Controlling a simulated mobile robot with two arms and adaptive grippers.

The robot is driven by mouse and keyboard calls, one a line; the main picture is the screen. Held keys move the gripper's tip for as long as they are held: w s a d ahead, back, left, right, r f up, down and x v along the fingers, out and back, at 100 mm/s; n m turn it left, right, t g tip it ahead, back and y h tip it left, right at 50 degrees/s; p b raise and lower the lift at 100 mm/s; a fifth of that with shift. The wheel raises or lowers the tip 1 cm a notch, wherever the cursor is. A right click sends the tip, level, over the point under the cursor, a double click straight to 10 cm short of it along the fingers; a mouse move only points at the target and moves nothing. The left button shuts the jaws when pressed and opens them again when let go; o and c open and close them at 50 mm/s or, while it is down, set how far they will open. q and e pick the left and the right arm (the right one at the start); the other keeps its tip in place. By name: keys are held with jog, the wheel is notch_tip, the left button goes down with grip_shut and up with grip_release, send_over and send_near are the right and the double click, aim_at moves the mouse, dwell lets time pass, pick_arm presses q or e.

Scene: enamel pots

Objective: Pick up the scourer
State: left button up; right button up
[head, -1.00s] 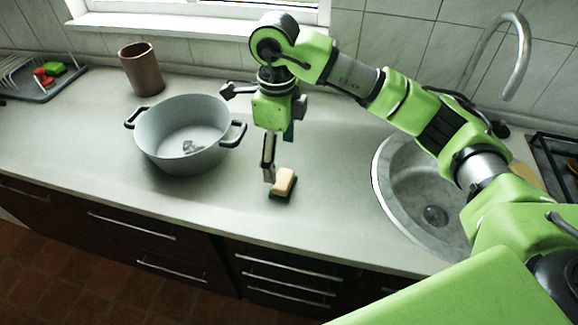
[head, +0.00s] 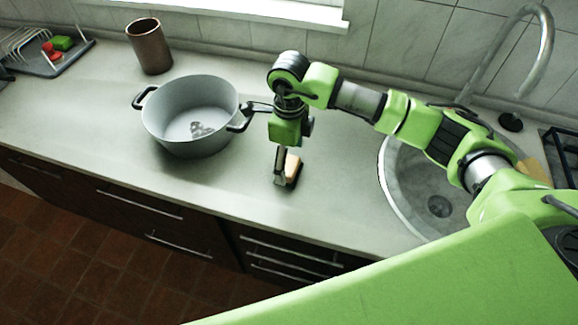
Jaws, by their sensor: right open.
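The scourer (head: 292,168), a small block with a peach-coloured top and a dark underside, is on the worktop near its front edge, right of the pot. My right gripper (head: 286,168) reaches down over it from above and is open. One pale finger stands at the scourer's left side and overlaps it in the picture. The other finger is hard to make out, so I cannot tell whether either touches the scourer. My left gripper is not in view.
A grey enamel pot (head: 189,137) with dark handles stands left of my right gripper, its right handle close to the wrist. A brown cup (head: 149,47) and dish rack (head: 47,66) are further left. A round sink (head: 398,207) lies right. The worktop in front is clear.

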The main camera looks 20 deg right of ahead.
aim_at(289, 165)
notch_tip(289, 165, down, 2)
jog(key=shift+s+f+p, duration=0.1)
jog(key=shift+f+p, duration=0.05)
jog(key=shift+p, duration=0.25)
jog(key=shift+f, duration=0.55)
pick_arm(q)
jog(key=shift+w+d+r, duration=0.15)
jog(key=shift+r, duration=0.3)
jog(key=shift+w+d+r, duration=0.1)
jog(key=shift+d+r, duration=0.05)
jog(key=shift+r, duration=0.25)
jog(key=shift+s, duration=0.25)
pick_arm(e)
jog(key=c, duration=1.2)
